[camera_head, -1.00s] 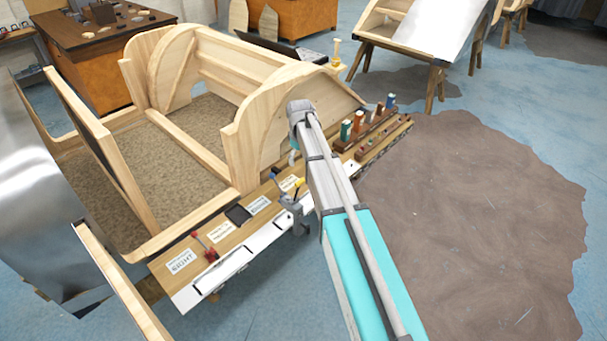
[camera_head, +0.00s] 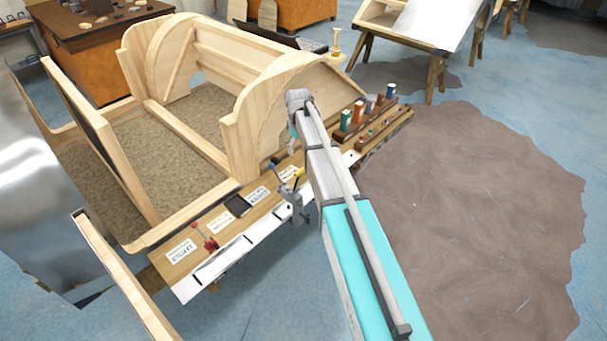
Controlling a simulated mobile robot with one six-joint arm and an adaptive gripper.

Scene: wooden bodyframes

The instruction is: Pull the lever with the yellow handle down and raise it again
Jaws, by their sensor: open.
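The yellow handle (camera_head: 299,171) of the lever shows as a small spot at the edge of the wooden bench panel, beside my gripper. My arm reaches out over the bench from the lower right. My gripper (camera_head: 286,181) is open at the panel edge, pointing toward the bench, with its fingers close around or just beside the yellow handle. I cannot tell if they touch it. The gripper and arm hide most of the lever's shaft and base.
A red lever (camera_head: 205,238) stands on the panel to the left, among white labels (camera_head: 220,221) and a dark pad (camera_head: 238,206). A wooden body frame (camera_head: 262,115) rises behind. Coloured cylinders (camera_head: 358,112) stand in a rack right of the arm. Open floor lies to the right.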

